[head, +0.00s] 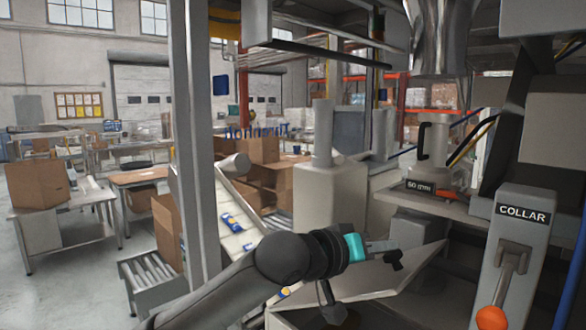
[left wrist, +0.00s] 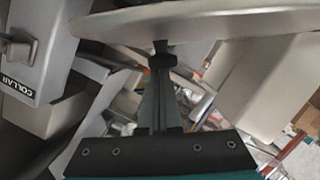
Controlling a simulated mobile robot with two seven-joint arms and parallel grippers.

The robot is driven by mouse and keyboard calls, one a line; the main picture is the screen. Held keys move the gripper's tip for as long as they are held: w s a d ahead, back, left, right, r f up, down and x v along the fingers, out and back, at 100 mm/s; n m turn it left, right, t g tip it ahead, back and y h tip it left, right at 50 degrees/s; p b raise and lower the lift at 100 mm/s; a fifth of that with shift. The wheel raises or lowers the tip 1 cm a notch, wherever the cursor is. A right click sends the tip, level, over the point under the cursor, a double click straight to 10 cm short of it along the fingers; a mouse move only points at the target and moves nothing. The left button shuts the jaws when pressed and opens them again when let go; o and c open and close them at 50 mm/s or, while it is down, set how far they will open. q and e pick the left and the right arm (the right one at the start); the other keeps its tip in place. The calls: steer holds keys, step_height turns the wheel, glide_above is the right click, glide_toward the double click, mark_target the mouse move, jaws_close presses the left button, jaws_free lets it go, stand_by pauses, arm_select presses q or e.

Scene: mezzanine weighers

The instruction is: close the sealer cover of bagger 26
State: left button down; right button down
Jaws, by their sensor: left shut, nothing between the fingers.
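A flat grey panel (head: 365,280), which looks like the sealer cover, sticks out tilted from the front of the machine at the lower middle of the head view. No number 26 is readable. My left gripper (head: 394,261) is over the panel, its dark fingers pointing right, shut and empty. In the left wrist view the shut fingertips (left wrist: 163,55) lie just below the edge of a broad grey plate (left wrist: 200,22), probably the same panel. Whether they touch it I cannot tell. My arm hides part of the panel's left side. My right gripper is not in view.
A grey box marked COLLAR (head: 522,212) with an orange-knobbed lever (head: 491,318) stands at the right. A steel post (head: 190,130) rises left of my arm. A sloping conveyor (head: 232,205) carries blue-and-yellow packs behind it. Open floor shows at far left.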

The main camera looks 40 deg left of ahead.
arm_select(q)
steer(key=d+f+m+y+b, duration=0.1)
steer(key=d+f, duration=0.3)
steer(key=f, duration=0.5)
steer(key=d+f+m+y+b, duration=0.1)
steer(key=d+f+m+b, duration=0.2)
steer(key=f, duration=0.6)
steer(key=shift+s+d+f+b, duration=0.2)
steer(key=shift+s+d+b, duration=0.2)
steer(key=shift+d, duration=0.6)
steer(key=shift+f, duration=0.2)
